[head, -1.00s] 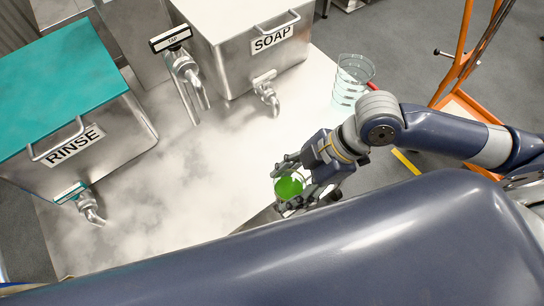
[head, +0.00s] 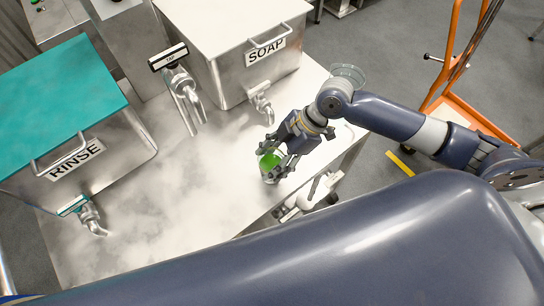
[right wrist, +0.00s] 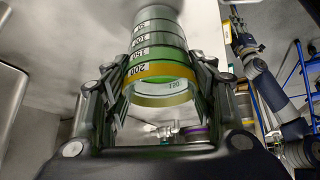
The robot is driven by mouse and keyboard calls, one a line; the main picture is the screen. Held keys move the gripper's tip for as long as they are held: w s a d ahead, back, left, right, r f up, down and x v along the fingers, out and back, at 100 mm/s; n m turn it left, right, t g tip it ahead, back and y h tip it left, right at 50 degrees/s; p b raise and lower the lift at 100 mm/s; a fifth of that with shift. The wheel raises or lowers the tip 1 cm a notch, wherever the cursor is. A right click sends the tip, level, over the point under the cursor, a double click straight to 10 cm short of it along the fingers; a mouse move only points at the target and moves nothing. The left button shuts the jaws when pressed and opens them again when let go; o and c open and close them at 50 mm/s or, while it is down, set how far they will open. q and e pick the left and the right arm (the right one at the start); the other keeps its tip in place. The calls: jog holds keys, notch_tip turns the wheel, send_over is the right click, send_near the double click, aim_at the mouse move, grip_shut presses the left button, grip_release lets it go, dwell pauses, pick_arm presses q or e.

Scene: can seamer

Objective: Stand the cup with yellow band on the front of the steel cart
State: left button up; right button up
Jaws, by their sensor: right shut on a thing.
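The cup with yellow band (right wrist: 160,72) is clear, with number marks and a yellow ring near the end closest to the right wrist camera. In the head view the cup (head: 270,165) shows green and is between the fingers of my right gripper (head: 276,162), which is shut on it. The cup is over the front part of the steel cart (head: 215,205), near its edge. I cannot tell whether its base touches the top. My left gripper (right wrist: 244,38) appears small in the right wrist view; its fingers are too small to read.
The soap tank (head: 240,60) with its tap is behind my right gripper. The rinse tank (head: 115,160) stands at the left. A clear beaker (head: 347,73) is partly hidden behind my right arm. The cart's middle is free. An orange trolley (head: 450,105) stands at right.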

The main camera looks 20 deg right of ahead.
jog(key=o, duration=1.3)
jog(key=shift+f, duration=0.15)
jog(key=b+v, duration=0.1)
jog(key=v, duration=1.1)
jog(key=shift+r, duration=0.2)
